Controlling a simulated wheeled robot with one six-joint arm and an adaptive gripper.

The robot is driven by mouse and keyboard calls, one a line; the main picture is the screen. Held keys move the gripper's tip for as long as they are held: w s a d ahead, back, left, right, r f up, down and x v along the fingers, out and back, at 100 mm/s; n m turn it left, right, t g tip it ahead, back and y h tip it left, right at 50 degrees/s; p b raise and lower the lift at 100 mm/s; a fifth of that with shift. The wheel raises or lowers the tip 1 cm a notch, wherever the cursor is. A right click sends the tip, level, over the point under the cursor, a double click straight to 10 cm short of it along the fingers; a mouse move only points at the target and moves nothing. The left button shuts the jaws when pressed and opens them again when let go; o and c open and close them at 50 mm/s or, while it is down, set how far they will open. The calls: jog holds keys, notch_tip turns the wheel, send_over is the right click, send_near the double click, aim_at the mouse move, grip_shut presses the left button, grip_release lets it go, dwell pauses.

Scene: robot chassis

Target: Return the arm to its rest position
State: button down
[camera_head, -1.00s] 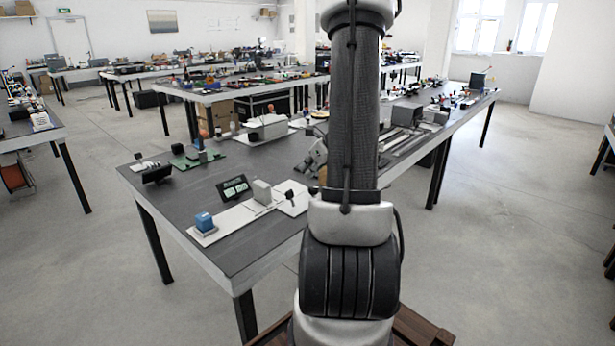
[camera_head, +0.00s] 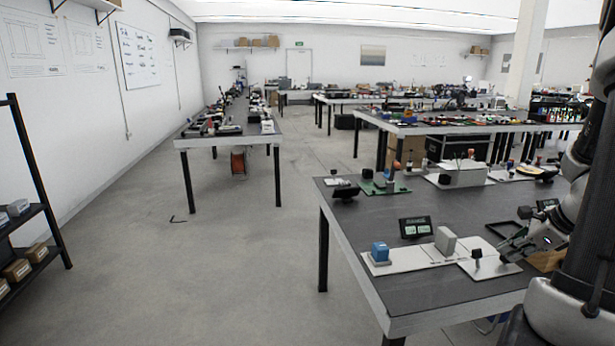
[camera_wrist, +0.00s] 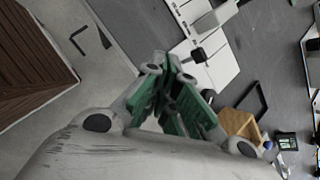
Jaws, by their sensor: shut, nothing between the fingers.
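My arm (camera_head: 585,230) stands at the right edge of the head view, partly cut off by the frame. My gripper (camera_wrist: 175,78) is in the middle of the wrist view, with green inner finger faces. Its fingers are shut with nothing held. In the head view my gripper (camera_head: 508,247) hangs over the near workbench (camera_head: 365,230), close to the white board (camera_head: 428,261) with the black knob (camera_head: 477,255). I cannot tell its exact height above the bench.
A blue block (camera_head: 380,252), a grey block (camera_head: 445,240) and a small display (camera_head: 415,228) stand on the bench. A wooden block (camera_wrist: 240,125) lies near my gripper. A shelf rack (camera_head: 35,215) stands at the left. The floor (camera_head: 240,270) between is clear.

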jog(key=s+a+r+n+h, duration=0.1)
jog(key=s+a+r+n, duration=0.6)
jog(key=a+n, duration=0.3)
jog(key=s+a+r+n+g+h, duration=0.1)
jog(key=s+a+r+n, duration=0.7)
jog(key=n, duration=0.8)
notch_tip(320, 180, up, 2)
jog(key=shift+s+a+r+n+g+h, duration=0.2)
jog(key=shift+a+n+g+h, duration=0.1)
jog(key=shift+a, duration=0.65)
